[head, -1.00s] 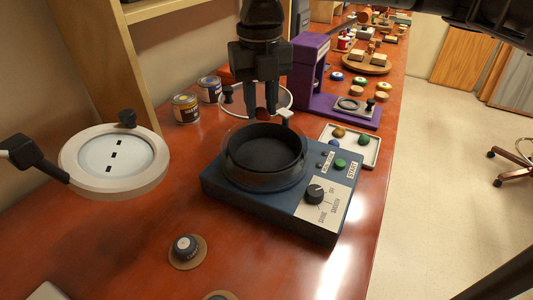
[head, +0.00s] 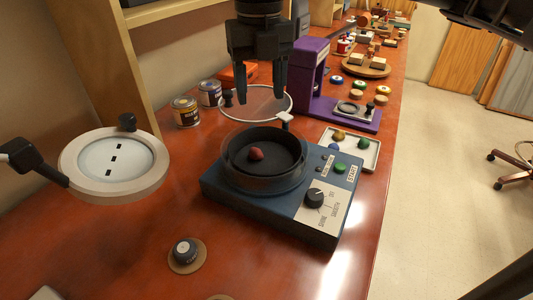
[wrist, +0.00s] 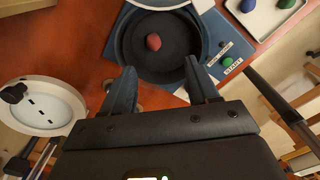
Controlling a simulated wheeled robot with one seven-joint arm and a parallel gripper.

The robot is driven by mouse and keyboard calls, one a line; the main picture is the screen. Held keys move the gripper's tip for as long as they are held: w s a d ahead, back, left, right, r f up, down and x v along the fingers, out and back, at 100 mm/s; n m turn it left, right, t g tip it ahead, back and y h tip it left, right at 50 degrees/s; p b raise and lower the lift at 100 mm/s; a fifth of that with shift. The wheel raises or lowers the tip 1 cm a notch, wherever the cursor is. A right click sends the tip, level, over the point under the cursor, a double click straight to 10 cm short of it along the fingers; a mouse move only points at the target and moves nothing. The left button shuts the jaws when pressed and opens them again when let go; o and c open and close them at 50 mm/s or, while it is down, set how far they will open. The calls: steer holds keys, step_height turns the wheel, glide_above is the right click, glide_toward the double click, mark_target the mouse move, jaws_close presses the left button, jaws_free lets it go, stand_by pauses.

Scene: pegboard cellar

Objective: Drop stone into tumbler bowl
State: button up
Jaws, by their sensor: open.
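A dark red stone (head: 256,154) lies inside the black tumbler bowl (head: 284,171), on its floor. The bowl sits in the blue tumbler machine (head: 216,187) and has a clear outer rim. In the wrist view the stone (wrist: 153,42) shows within the bowl (wrist: 126,50), beyond my fingertips. My gripper (head: 262,98) is open and empty, above and behind the bowl in the head view. Its two fingers also show in the wrist view (wrist: 160,72), spread apart, with nothing between them.
A clear round lid (head: 290,105) stands open behind the bowl. A white tray (head: 366,165) with several coloured stones lies at the right. A magnifier lamp (head: 75,188) is at the left. A purple press (head: 315,95) and two small cans (head: 185,112) stand behind.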

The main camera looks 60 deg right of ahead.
steer(key=shift+r, duration=1.95)
